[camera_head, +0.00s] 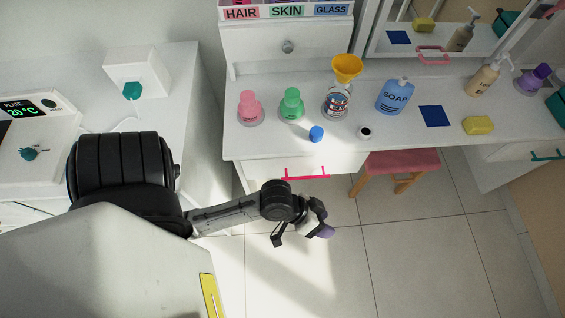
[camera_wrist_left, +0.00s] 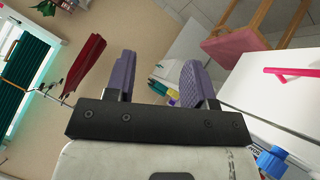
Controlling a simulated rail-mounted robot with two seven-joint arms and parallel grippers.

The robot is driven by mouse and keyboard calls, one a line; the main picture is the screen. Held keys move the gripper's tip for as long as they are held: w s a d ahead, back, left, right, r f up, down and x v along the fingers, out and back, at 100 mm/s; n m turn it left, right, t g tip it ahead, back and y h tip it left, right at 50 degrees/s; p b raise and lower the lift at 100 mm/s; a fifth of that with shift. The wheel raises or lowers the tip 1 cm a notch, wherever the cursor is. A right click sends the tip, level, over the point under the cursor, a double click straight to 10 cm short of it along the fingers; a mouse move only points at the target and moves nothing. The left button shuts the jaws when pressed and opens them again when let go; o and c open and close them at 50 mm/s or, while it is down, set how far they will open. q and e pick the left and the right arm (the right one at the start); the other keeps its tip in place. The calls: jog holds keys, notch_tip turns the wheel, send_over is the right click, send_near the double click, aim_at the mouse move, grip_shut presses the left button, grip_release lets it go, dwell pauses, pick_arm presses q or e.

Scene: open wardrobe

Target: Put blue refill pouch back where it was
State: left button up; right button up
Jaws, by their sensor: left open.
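A blue pouch marked SOAP (camera_head: 394,97) with a pale cap stands on the white dresser top (camera_head: 400,137), left of a flat dark blue square (camera_head: 437,116). My left gripper (camera_head: 303,236) is over the floor in front of the dresser, below the pink drawer handle, well apart from the pouch. Its purple-padded fingers (camera_wrist_left: 153,78) are open with nothing held between them. I cannot pick out the pouch for sure in the left wrist view. My right gripper is not in view.
A pink bottle (camera_head: 249,107), a green bottle (camera_head: 291,105), a yellow funnel (camera_head: 346,68) on a labelled bottle, a blue cap (camera_head: 316,134) and a yellow sponge (camera_head: 478,125) crowd the dresser. A pink stool (camera_head: 402,161) stands below. The tiled floor (camera_head: 420,260) is clear.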

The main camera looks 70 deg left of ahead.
pick_arm(q)
jog(key=s+a+f+m+g+y, duration=0.2)
jog(key=s+a+g+y, duration=0.2)
jog(key=s, duration=0.6)
jog(key=shift+s+a+f+g+y, duration=0.2)
jog(key=shift+a+f+g+y, duration=0.15)
jog(key=shift+a+y, duration=0.45)
jog(key=shift+a, duration=0.1)
